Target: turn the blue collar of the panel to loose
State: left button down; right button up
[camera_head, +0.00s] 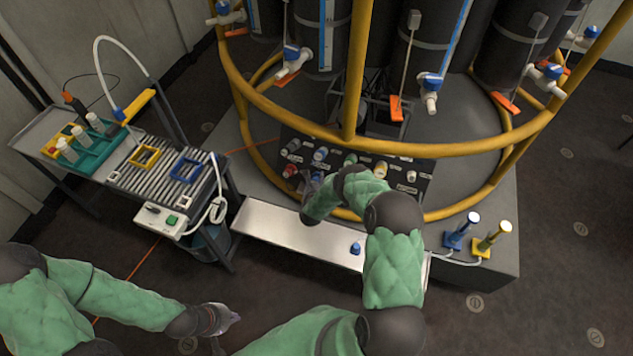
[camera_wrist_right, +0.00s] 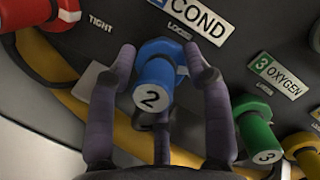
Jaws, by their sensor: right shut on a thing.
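The panel (camera_head: 350,163) is a dark slanted board behind the yellow rail, with several coloured collars and white labels. The blue collar (camera_head: 320,154), numbered 2, shows close up in the right wrist view (camera_wrist_right: 158,57) below a "COND" label. A "TIGHT" label is to its left and a second, partly readable label is just above it. My right gripper (camera_head: 311,184) has its fingers on both sides of the blue collar, shut on it; its fingers also show in the right wrist view (camera_wrist_right: 158,72). My left gripper (camera_head: 228,316) hangs low, away from the panel; its opening is unclear.
A red collar (camera_wrist_right: 50,50) is left of the blue one, and a green one (camera_wrist_right: 258,135) numbered 3 is to the right. The yellow rail (camera_head: 420,148) crosses before the panel. A pale shelf (camera_head: 285,232) with a small blue piece (camera_head: 355,248) is below.

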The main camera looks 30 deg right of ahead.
jog(key=n, duration=0.2)
jog(key=r+n+y, duration=0.1)
jog(key=n, duration=0.1)
jog(key=w+n, duration=0.1)
jog(key=n, duration=0.1)
jog(key=shift+d+r+n, duration=0.15)
jog(key=shift+n, duration=0.15)
jog(key=n+g+y, duration=0.1)
jog(key=n, duration=0.3)
jog(key=shift+n+g, duration=0.4)
jog(key=shift+n, duration=0.6)
jog(key=shift+a+f, duration=0.2)
jog(key=o, duration=0.9)
jog(key=shift+o, duration=1.1)
jog(key=shift+a+f, duration=0.1)
jog(key=shift+f, duration=0.05)
jog(key=shift+s, duration=0.15)
